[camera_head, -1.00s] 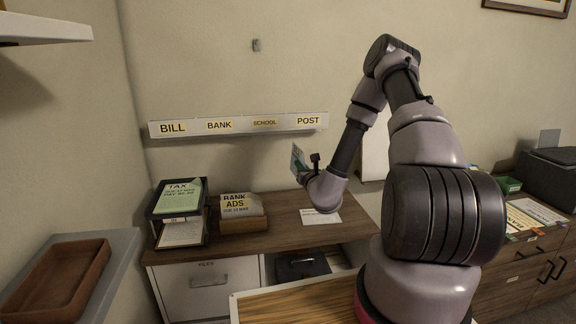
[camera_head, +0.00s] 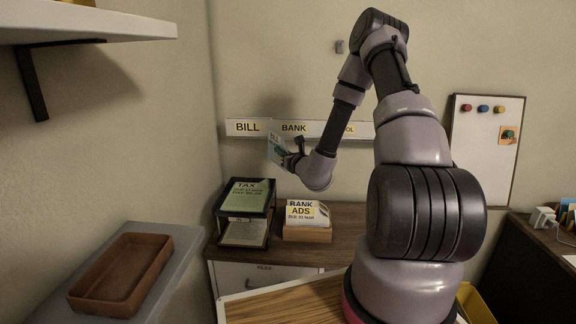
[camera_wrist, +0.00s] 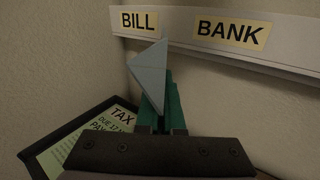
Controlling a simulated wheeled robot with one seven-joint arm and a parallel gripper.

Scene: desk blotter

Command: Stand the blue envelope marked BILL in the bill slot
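The blue envelope (camera_head: 276,149) is pale blue, with small lettering that seems to read BILL. It stands tilted in my gripper (camera_head: 292,160), which is shut on its lower edge. The white wall rack (camera_head: 268,128) carries the labels BILL, BANK and a partly hidden one. The bill slot label (camera_wrist: 140,21) is at the rack's left end. In the wrist view the envelope's tip overlaps the rack's lower edge, right of BILL; the gap in depth is unclear.
Below stand a black tray (camera_head: 271,210) with a green TAX paper and a box of ADS papers (camera_head: 308,213) on the wooden cabinet (camera_head: 345,216). A shelf (camera_head: 85,27) juts from the left wall. A brown tray (camera_head: 117,278) sits on a grey ledge at lower left.

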